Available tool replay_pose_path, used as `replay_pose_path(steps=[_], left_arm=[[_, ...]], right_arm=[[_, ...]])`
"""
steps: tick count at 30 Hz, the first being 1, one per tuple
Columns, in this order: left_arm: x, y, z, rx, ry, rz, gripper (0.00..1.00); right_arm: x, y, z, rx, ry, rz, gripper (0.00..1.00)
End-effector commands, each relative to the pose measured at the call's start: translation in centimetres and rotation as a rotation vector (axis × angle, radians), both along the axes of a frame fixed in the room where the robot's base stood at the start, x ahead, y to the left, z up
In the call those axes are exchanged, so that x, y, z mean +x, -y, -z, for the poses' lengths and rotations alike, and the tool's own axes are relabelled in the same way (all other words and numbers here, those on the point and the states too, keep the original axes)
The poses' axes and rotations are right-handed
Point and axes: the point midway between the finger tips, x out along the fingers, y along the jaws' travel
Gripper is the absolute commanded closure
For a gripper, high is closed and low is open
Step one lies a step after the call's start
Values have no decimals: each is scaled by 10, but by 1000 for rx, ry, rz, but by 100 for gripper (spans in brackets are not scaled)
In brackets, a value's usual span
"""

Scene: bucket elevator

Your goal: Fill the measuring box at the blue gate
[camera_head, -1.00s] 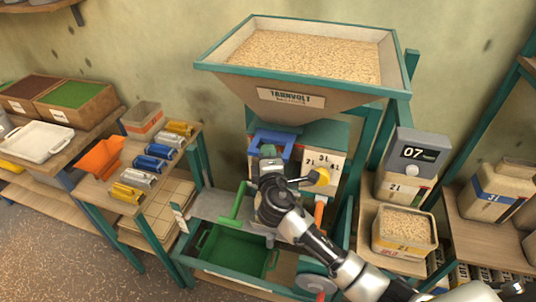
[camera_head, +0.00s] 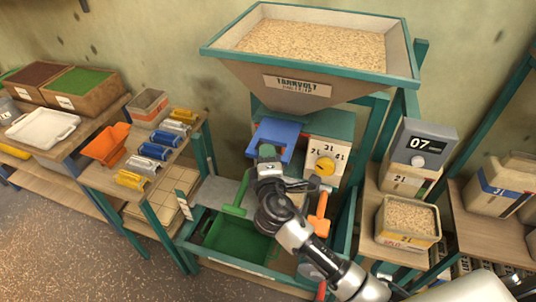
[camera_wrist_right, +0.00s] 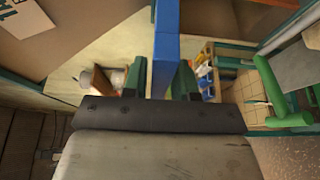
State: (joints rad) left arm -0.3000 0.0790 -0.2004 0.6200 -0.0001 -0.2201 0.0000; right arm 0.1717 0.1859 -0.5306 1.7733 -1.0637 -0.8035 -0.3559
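The blue gate (camera_head: 278,133) sits under the grain hopper (camera_head: 310,89), which is full of grain. My right gripper (camera_head: 267,158) is at the front of the gate. In the right wrist view a blue bar (camera_wrist_right: 166,40) runs between the two green fingertips of this gripper (camera_wrist_right: 160,80). The bar nearly fills the space between them. I cannot tell whether the fingers press on it. No measuring box shows clearly under the gate; my right arm hides part of that space. My left gripper is not in view.
A green handle (camera_head: 236,198) and green tray (camera_head: 240,240) are beside and below my gripper. A yellow dial (camera_head: 325,166) and orange lever (camera_head: 320,214) are to the right. A grain-filled box (camera_head: 408,219) stands below a display (camera_head: 424,143) reading 07.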

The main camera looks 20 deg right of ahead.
Motion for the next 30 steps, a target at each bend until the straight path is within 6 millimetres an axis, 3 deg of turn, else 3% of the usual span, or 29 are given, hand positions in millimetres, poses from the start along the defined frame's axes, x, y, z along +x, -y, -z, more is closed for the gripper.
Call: replay_pose_path(steps=[3,14,24,30], left_arm=[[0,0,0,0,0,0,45],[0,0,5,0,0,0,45],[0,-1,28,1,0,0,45],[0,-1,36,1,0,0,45]], right_arm=[[0,0,0,0,1,1,58],[-9,-2,1,2,1,1,58],[-73,-15,4,4,0,0,58],[-99,-20,2,1,0,0,58]])
